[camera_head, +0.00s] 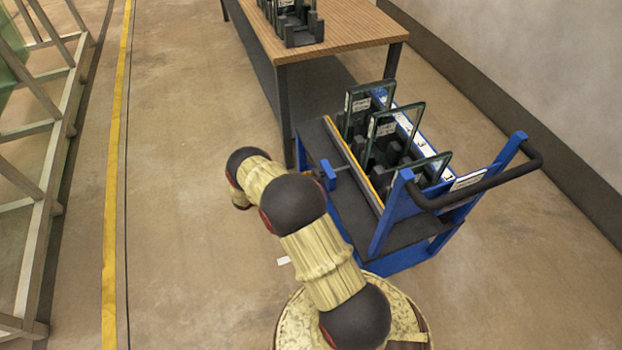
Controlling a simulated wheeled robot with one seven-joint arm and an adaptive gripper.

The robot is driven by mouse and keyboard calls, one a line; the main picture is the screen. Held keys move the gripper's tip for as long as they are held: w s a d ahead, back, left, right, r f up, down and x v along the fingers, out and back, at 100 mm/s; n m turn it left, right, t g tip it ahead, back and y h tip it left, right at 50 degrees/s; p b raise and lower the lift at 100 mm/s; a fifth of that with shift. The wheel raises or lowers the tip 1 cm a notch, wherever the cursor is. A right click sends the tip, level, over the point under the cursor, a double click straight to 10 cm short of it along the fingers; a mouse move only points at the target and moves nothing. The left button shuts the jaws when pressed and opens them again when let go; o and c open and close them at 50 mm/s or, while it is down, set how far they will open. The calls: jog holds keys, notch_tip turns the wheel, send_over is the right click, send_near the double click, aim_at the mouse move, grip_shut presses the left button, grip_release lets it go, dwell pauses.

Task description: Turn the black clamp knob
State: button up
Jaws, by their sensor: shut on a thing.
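A blue clamp block (328,175) sits at the left side of the blue cart, with a short rod running right towards the cart's edge. A small dark part (312,173) shows at the block's left, right beside my arm's dark joint; I cannot tell whether it is the black knob or part of my gripper. My arm reaches up from the bottom and bends left, then down. Its black and cream links cover the space left of the clamp. My gripper's fingers are hidden behind them, so their contact with the knob does not show.
The blue cart (378,240) has a black push handle (490,190) at the right and upright framed glass panes (395,130) on it. A wooden-topped table (345,30) stands behind. A glass rack (45,170) is at the far left.

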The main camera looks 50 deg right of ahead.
jog(key=shift+f+m, duration=0.1)
jog(key=shift+m, duration=0.5)
jog(key=o, duration=1.2)
jog(key=shift+c, duration=0.2)
jog(key=v, duration=1.2)
